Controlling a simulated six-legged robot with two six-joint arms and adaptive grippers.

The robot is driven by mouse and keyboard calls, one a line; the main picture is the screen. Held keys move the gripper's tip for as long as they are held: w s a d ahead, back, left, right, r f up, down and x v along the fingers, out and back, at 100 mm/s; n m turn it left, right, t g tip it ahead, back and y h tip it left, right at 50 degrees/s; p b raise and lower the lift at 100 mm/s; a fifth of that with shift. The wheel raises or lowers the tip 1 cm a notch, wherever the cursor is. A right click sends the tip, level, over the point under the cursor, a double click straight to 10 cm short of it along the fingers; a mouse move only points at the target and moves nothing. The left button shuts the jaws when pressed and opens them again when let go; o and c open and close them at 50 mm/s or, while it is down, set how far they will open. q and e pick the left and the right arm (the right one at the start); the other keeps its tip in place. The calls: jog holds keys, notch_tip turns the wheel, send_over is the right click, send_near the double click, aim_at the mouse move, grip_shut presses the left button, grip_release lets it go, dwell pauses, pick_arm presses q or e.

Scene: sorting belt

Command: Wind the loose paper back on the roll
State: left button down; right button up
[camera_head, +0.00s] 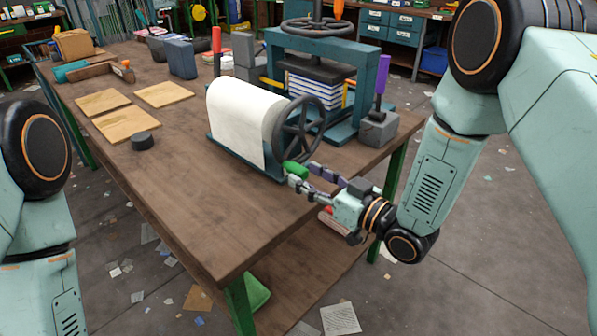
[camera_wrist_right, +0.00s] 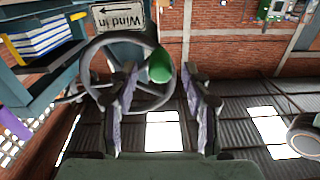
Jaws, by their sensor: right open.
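The white paper roll (camera_head: 240,108) lies in a blue stand on the bench, with a loose sheet hanging down its front. A dark spoked hand wheel (camera_head: 299,130) is at the roll's right end; it also shows in the right wrist view (camera_wrist_right: 92,78). A green knob (camera_head: 295,169) sits at the wheel's lower rim. In the head view my right gripper (camera_head: 306,178) is at the knob; contact is unclear. My left gripper is out of view.
A blue press (camera_head: 311,45) holding a striped stack stands behind the wheel, with a purple-handled block (camera_head: 378,127) at right. Wooden boards (camera_head: 127,122) and a dark puck (camera_head: 142,140) lie left. The bench front is clear. A sign (camera_wrist_right: 119,14) reads "Wind in" with an arrow.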

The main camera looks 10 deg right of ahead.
jog(key=shift+x, duration=1.65)
grip_shut()
